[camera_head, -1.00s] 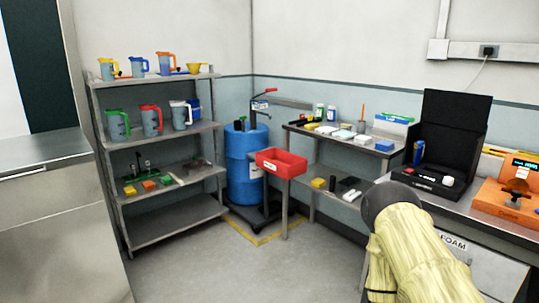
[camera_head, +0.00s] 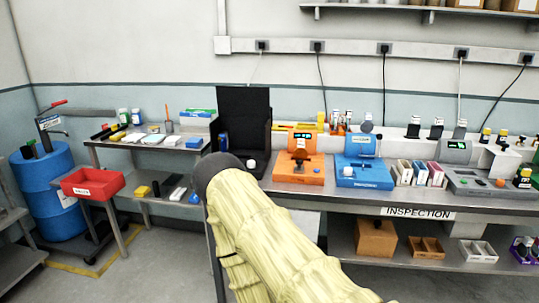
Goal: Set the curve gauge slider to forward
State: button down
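Several gauge-like devices stand on the inspection bench (camera_head: 300,190). An orange device (camera_head: 299,168) with a small lit display is left of a blue device (camera_head: 363,172), and a grey device (camera_head: 470,180) is at the right. I cannot tell which of these is the curve gauge. No slider or forward marking is readable at this size. My arm, in a pale yellow sleeve, rises from the bottom centre to a dark rounded part in front of the bench's left end. My gripper's fingers do not show.
A black open case (camera_head: 243,120) stands left of the orange device. Boxes and bottles sit between the blue and grey devices. A red bin (camera_head: 92,185) and blue drum (camera_head: 45,195) are at the left. Grey floor (camera_head: 165,265) shows clear at the lower left.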

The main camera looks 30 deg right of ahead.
aim_at(298, 168)
jog(key=z, duration=1.35)
jog(key=k, duration=0.65)
jog(key=u, duration=0.5)
jog(key=i, duration=1.1)
jog(key=z, duration=0.6)
